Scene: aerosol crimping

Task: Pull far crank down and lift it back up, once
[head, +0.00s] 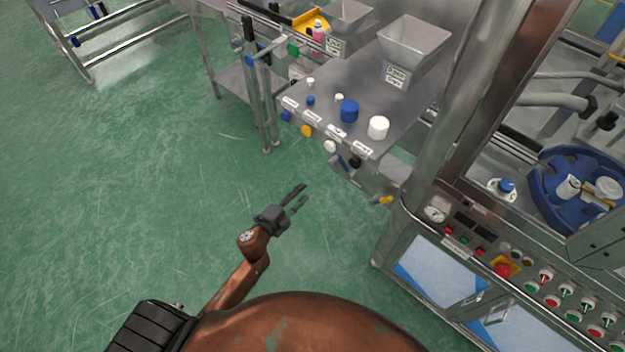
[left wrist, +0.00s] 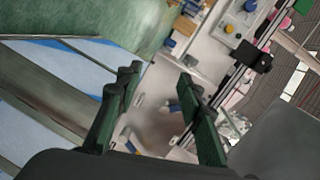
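An upright lever with a black grip (head: 248,28) stands at the far left end of the steel bench in the head view. It may be the far crank, but I cannot be sure. My left gripper (head: 302,197) is open and empty over the green floor, in front of the bench and well apart from that lever. In the left wrist view, its two dark fingers (left wrist: 158,90) are spread with nothing held between them. My right gripper is not in view.
The steel bench (head: 322,96) holds blue and white caps and a hopper (head: 414,44). Coloured knobs stick out from its front. A control cabinet with buttons and a red emergency stop (head: 503,268) stands at the right.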

